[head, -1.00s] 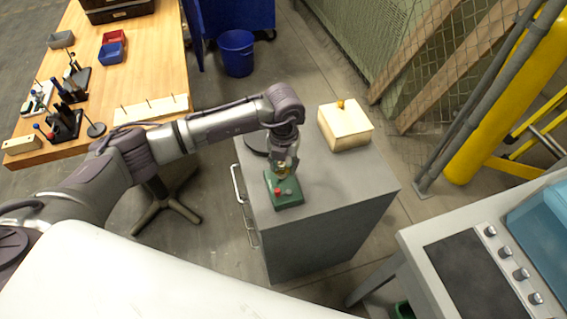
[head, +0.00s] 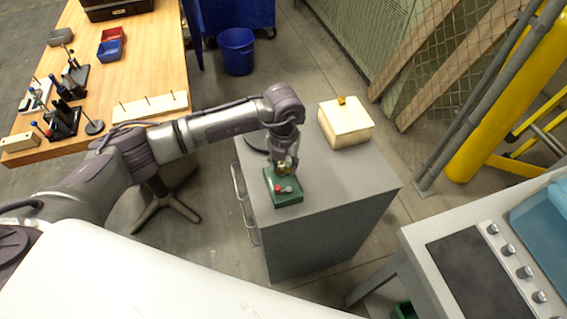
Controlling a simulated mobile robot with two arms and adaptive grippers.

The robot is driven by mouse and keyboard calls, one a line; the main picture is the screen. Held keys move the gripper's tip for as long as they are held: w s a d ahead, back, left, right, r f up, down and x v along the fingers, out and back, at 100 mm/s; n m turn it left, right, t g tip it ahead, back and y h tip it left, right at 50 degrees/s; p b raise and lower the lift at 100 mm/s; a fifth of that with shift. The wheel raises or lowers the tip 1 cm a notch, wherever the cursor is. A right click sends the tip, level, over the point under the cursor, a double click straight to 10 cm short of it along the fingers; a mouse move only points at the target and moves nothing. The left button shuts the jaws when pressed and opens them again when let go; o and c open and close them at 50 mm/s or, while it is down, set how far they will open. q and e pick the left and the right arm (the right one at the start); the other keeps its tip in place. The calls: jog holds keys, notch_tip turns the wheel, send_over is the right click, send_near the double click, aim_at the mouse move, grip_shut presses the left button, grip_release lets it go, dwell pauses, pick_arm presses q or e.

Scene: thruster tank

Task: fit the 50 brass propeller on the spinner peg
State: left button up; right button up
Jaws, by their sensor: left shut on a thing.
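My left gripper (head: 284,167) points down over the green block (head: 286,200) on the grey cabinet. It is shut on a small brass piece, the brass propeller (head: 284,169), which shows between the fingertips at the block's back part. Whether the propeller touches the block or a peg is too small to tell. A red button (head: 277,188) and a grey knob (head: 288,189) sit on the block's front part. A pale box (head: 346,125) with a small orange-yellow piece (head: 341,100) on top stands to the right. I cannot make out which part is the spinner peg. My right gripper is not in view.
The grey cabinet (head: 345,186) has free top around the block. A dark round base (head: 254,143) lies behind the gripper. A wooden workbench (head: 150,75) with racks and bins is at the left. A grey console (head: 420,237) stands at the right front.

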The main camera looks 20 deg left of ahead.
pick_arm(q)
jog(key=o, duration=1.3)
jog(key=shift+c, duration=0.2)
jog(key=shift+r, duration=0.3)
notch_tip(320, 180, up, 16)
jog(key=p, duration=0.2)
jog(key=shift+f, duration=0.25)
